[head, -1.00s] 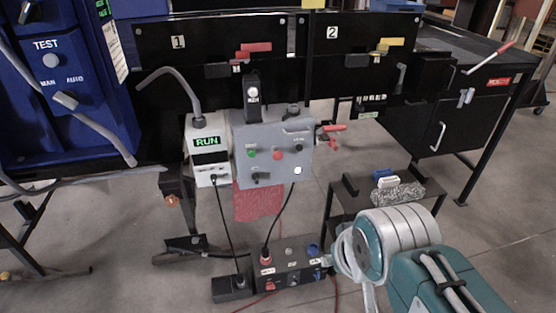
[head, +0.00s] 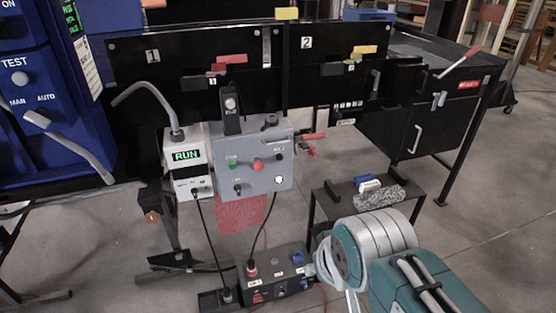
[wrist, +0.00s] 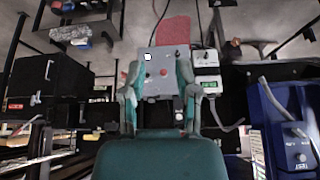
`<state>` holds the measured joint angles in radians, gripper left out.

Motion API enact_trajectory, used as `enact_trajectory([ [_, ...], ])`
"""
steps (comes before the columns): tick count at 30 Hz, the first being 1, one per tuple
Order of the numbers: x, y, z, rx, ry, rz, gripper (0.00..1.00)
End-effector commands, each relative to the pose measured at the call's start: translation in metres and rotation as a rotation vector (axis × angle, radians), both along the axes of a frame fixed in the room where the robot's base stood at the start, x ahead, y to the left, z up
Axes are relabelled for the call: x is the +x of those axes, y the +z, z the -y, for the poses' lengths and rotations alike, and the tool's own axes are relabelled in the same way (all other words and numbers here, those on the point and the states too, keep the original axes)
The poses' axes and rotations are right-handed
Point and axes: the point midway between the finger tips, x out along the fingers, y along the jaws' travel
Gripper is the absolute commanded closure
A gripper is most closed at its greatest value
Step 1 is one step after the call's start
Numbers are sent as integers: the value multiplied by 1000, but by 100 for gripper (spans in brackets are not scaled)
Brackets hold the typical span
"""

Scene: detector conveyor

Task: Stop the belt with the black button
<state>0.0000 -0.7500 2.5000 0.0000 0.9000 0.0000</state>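The grey control box (head: 255,178) hangs at the front of the conveyor. A small black button (head: 279,157) is at its upper right, beside a red button (head: 257,165) and a green button (head: 233,163). A white round button (head: 278,181) and a black selector (head: 238,189) are below. The white box (head: 200,180) on its left displays a green RUN. In the upside-down wrist view, my gripper (wrist: 160,75) has its two fingers spread apart and empty, with the control box beyond them. I see no contact. The gripper is not clear in the head view.
A small black table (head: 330,203) holding several items stands right of the box. A switch box (head: 275,277) with cables lies on the floor below. Blue equipment (head: 60,70) is at left; open floor lies at right.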

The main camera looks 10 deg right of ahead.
Motion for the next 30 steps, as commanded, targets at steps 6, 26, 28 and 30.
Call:
enact_trajectory([
  [6,0,0,0,0,0,0,60],
  [26,0,0,0,0,0,0,100],
  [28,0,0,0,0,0,0,100],
  [30,0,0,0,0,0,0,100],
])
